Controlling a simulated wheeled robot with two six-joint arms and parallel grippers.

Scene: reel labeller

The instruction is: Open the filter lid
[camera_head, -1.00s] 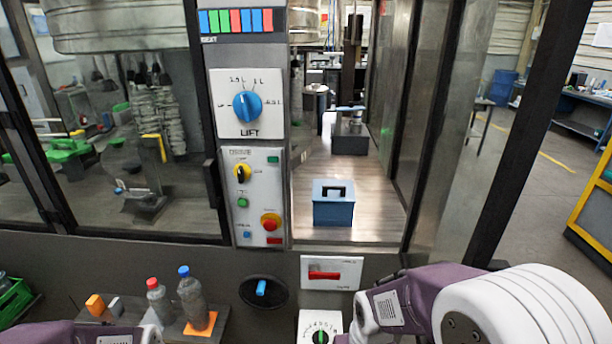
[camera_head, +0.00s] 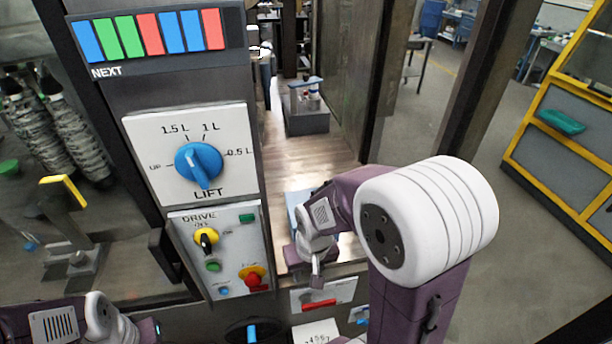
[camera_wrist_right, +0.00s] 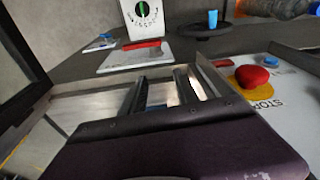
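No part is labelled as the filter lid. A round black disc with a blue handle (camera_head: 251,333), lid-like, is cut by the bottom edge of the head view; it also shows at the top of the right wrist view (camera_wrist_right: 212,20). My right gripper (camera_head: 318,272) is in front of the chamber opening, above the red lever, apart from the disc. In the right wrist view its two fingers (camera_wrist_right: 166,92) stand apart with nothing between them. A blue box (camera_head: 296,204) in the chamber is mostly hidden behind my right wrist. My left arm is at the bottom left; its fingertips are unclear.
The LIFT dial (camera_head: 199,163) and DRIVE panel (camera_head: 228,225) with a red stop button (camera_head: 252,277) are left of my right gripper. A red lever (camera_head: 319,303) is below it. A dark door frame and glass stand to the right.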

